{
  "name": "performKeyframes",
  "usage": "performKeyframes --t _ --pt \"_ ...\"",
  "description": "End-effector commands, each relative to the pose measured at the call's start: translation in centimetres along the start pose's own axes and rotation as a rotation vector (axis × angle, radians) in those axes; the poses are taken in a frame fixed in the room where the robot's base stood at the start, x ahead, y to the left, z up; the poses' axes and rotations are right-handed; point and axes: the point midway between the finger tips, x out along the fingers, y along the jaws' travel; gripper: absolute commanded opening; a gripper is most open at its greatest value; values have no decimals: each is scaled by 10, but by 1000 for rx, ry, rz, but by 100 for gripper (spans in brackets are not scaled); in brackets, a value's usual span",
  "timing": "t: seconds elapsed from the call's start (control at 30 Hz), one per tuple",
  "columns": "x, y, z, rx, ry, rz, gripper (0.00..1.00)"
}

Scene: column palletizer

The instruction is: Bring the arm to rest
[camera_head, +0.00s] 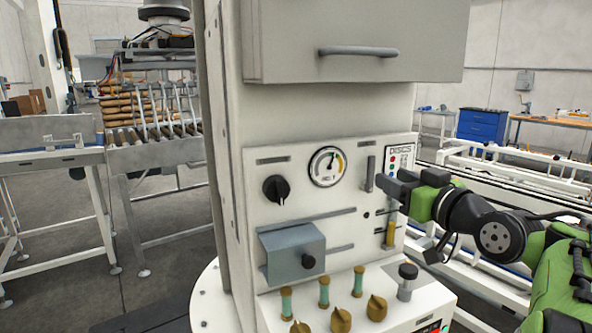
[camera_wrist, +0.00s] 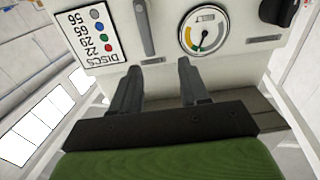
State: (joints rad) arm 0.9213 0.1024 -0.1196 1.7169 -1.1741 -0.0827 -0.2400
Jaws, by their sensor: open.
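My green and black arm (camera_head: 500,232) reaches in from the right in the head view. My gripper (camera_head: 384,182) is in front of the right part of the white machine panel (camera_head: 335,225), close to a grey vertical handle (camera_head: 370,173). In the wrist view my gripper (camera_wrist: 160,75) is open, its two dark fingers apart with nothing between them. The grey handle (camera_wrist: 144,28) stands beyond the fingertips there, nearer the left finger. I cannot tell whether a finger touches the panel.
The panel carries a gauge (camera_head: 327,166), a black knob (camera_head: 277,190), a grey box (camera_head: 292,252) and a DISCS card (camera_head: 400,158). Brass knobs (camera_head: 341,320) and a black-capped cylinder (camera_head: 407,280) stand on the ledge below. A roller conveyor (camera_head: 150,150) is at left; a white rail frame (camera_head: 520,165) is at right.

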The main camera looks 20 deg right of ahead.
Motion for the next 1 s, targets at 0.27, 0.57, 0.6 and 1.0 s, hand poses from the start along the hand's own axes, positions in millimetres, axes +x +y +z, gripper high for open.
performKeyframes --t 0.27,0.57,0.6,1.0 --pt "14 -105 61 35 -324 -33 45" --pt "-94 -205 185 78 -856 15 45" --pt "-112 -209 196 78 -904 27 45" --pt "-181 -209 167 88 -1063 105 45"
